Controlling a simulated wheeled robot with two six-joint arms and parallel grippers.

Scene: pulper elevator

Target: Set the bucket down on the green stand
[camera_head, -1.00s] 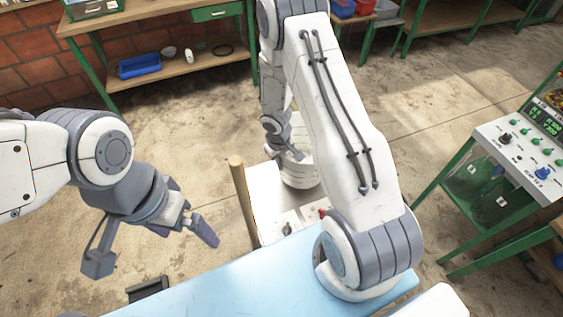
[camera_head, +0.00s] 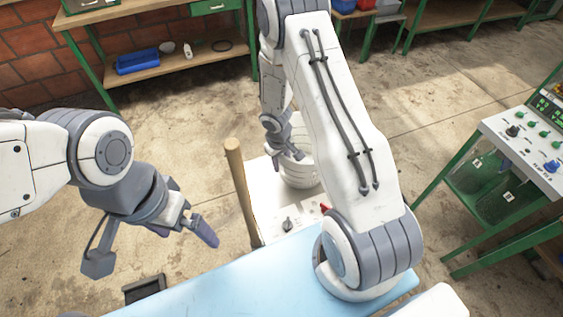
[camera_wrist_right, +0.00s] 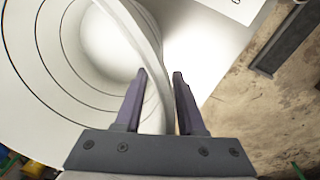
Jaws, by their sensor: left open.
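A white bucket (camera_head: 298,170) shows in the head view, partly hidden by my right arm. My right gripper (camera_wrist_right: 160,78) straddles the curved white rim in the right wrist view, with one finger on each side of the wall, and looks shut on it. The bucket (camera_wrist_right: 40,95) fills the left of that view and shows ring lines. My left gripper (camera_head: 197,218) is open and empty, left of a wooden post. A green-framed stand (camera_head: 455,235) with a control panel is at the right; I cannot tell if it is the named stand.
A white surface with a knob and a red switch (camera_head: 322,207) lies under and in front of the bucket. The wooden post (camera_head: 240,190) rises beside its left edge. A workbench (camera_head: 165,68) with a blue bin stands at the back left. Concrete floor is clear between.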

